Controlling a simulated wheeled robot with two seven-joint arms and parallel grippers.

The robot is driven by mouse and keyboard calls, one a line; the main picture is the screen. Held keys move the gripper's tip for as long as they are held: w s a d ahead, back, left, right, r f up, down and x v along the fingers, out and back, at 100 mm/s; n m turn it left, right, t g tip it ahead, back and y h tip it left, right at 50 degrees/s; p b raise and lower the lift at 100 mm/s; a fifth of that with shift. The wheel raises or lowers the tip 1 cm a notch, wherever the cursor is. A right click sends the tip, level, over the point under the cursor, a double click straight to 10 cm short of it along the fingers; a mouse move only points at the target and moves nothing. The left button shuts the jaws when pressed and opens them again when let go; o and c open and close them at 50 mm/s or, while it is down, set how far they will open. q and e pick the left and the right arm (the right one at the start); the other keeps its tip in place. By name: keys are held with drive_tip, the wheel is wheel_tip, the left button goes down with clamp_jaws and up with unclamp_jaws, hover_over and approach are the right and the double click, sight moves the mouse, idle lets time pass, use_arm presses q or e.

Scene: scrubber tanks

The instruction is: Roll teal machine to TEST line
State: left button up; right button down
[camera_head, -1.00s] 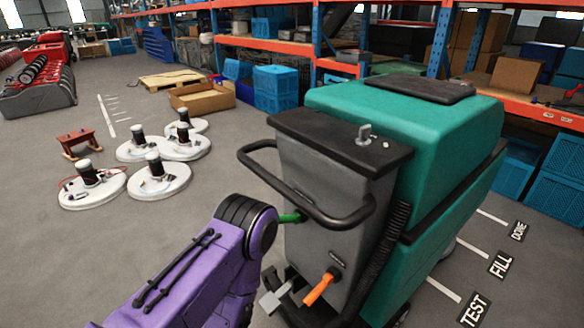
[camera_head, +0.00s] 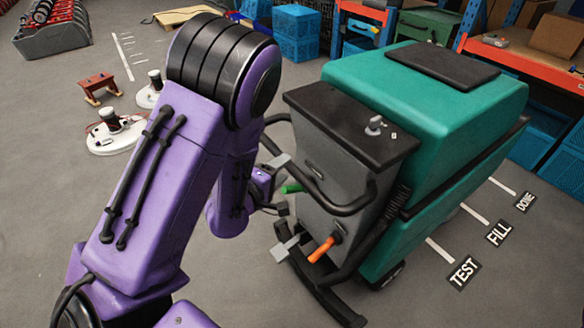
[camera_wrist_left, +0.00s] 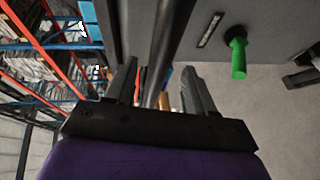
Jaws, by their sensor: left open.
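The teal machine (camera_head: 440,95) stands at the right in the head view. It has a grey rear panel (camera_head: 335,170), a black push handle (camera_head: 345,207), a green lever (camera_head: 292,188) and an orange lever (camera_head: 322,250). The white TEST line (camera_head: 440,252) and its black TEST label (camera_head: 464,272) are on the floor just right of its rear wheel. My left gripper (camera_head: 280,182) is open at the left side of the handle. In the left wrist view, the handle bar (camera_wrist_left: 158,50) runs between the open fingers of my left gripper (camera_wrist_left: 158,82). My right gripper does not show.
FILL (camera_head: 499,233) and DONE (camera_head: 525,202) labels lie farther along the floor. Shelving (camera_head: 485,50) with blue crates (camera_head: 297,32) stands behind. The floor in front is clear.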

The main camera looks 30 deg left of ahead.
use_arm(q)
drive_tip(key=w, duration=0.1)
drive_tip(key=w+p, duration=0.1)
drive_tip(key=w, duration=0.1)
drive_tip(key=w+p, duration=0.1)
drive_tip(key=w, duration=0.1)
drive_tip(key=shift+f, duration=0.35)
drive_tip(key=shift+w+f, duration=0.15)
drive_tip(key=shift+w, duration=0.2)
clamp_jaws()
